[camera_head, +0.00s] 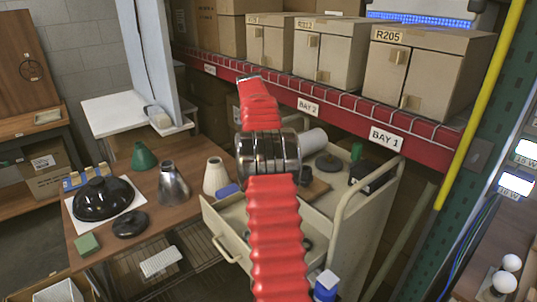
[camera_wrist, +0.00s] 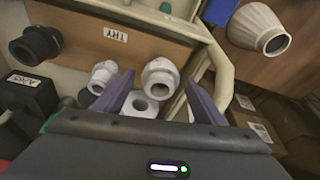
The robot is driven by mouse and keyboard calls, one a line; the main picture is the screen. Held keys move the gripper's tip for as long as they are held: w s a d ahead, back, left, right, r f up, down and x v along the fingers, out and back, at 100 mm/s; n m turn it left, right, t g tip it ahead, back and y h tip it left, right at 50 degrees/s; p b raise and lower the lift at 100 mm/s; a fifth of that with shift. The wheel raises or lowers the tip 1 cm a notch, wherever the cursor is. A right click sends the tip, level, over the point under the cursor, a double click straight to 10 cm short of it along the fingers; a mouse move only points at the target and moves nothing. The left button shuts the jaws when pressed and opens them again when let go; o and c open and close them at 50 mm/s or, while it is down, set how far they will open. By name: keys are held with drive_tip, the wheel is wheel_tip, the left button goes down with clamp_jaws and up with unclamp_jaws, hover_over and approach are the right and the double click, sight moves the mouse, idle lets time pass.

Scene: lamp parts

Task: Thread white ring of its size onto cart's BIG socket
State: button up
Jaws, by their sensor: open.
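In the wrist view my gripper (camera_wrist: 160,82) is open, with its two purple fingers spread and nothing clearly held. A larger white fitting with a collar and round opening (camera_wrist: 160,78) shows between the fingers. A smaller white fitting (camera_wrist: 103,76) lies just left of the left finger. A white ring-like part with a dark hole (camera_wrist: 139,106) sits low between the fingers, partly hidden by my gripper body. I cannot tell which fitting is the BIG socket. In the head view the beige cart (camera_head: 345,225) is partly hidden by my red arm, and my fingers cannot be made out.
A black fitting (camera_wrist: 36,45) and a black box (camera_wrist: 28,97) are at left in the wrist view. A white shade (camera_wrist: 258,27) is upper right. In the head view several shades, including a white one (camera_head: 215,176), stand on the wooden table (camera_head: 195,235) left of the cart.

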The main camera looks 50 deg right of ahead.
drive_tip(key=shift+r, duration=0.15)
drive_tip(key=v, duration=1.3)
drive_tip(key=shift+r, duration=0.2)
drive_tip(key=shift+a, duration=0.1)
